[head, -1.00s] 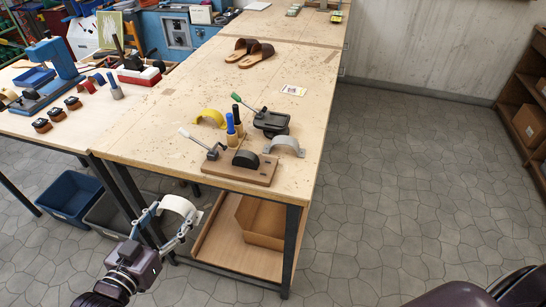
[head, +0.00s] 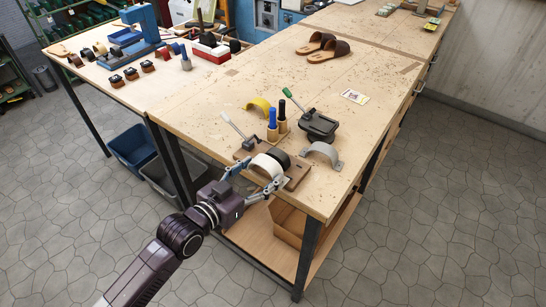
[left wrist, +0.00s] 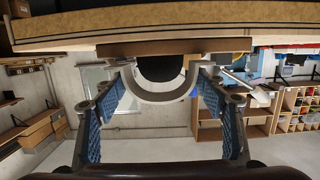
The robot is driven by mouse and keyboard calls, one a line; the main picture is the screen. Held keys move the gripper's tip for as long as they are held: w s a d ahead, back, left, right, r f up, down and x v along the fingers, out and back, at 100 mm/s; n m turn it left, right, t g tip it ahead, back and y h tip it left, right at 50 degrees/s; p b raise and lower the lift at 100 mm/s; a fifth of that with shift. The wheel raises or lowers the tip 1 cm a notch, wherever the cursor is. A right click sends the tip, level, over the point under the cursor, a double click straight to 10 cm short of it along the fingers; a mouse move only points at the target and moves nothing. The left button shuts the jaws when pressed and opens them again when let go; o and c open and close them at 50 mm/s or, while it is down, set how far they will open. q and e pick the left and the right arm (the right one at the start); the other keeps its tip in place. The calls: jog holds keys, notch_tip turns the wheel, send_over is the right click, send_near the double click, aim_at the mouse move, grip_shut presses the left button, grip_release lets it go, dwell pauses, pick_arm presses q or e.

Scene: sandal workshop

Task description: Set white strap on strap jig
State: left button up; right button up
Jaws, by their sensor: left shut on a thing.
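The white strap (head: 266,164) is a curved band held between the fingers of my left gripper (head: 262,175), which is shut on it. The strap jig (head: 297,173) is a wooden board with a black rounded form (head: 281,157) and a white-handled lever, at the table's near edge. In the head view the strap is just in front of the black form. In the left wrist view the strap (left wrist: 160,97) curves around the black form (left wrist: 160,68), with a gap between. Whether they touch elsewhere is hidden. My right gripper is not in view.
A grey strap (head: 323,152) stands right of the jig, and a yellow strap (head: 259,104) behind. Blue and black-topped handles (head: 272,122) and a green-handled dark press (head: 319,125) stand close behind the jig. Sandals (head: 323,47) lie far back. The table's middle is mostly clear.

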aim_at(271, 160)
pick_arm(q)
jog(key=w+d, duration=0.1)
jog(key=w, duration=0.1)
jog(key=w+d+p, duration=0.1)
jog(key=w+d, duration=0.1)
jog(key=shift+w+r, duration=0.15)
jog(key=shift+w+d+f+p, duration=0.1)
jog(key=shift+w+f+p, duration=0.05)
jog(key=shift+f+p, duration=0.15)
jog(key=shift+f, duration=0.4)
jog(key=o, duration=0.9)
jog(key=shift+c, duration=0.2)
jog(key=shift+r, duration=0.1)
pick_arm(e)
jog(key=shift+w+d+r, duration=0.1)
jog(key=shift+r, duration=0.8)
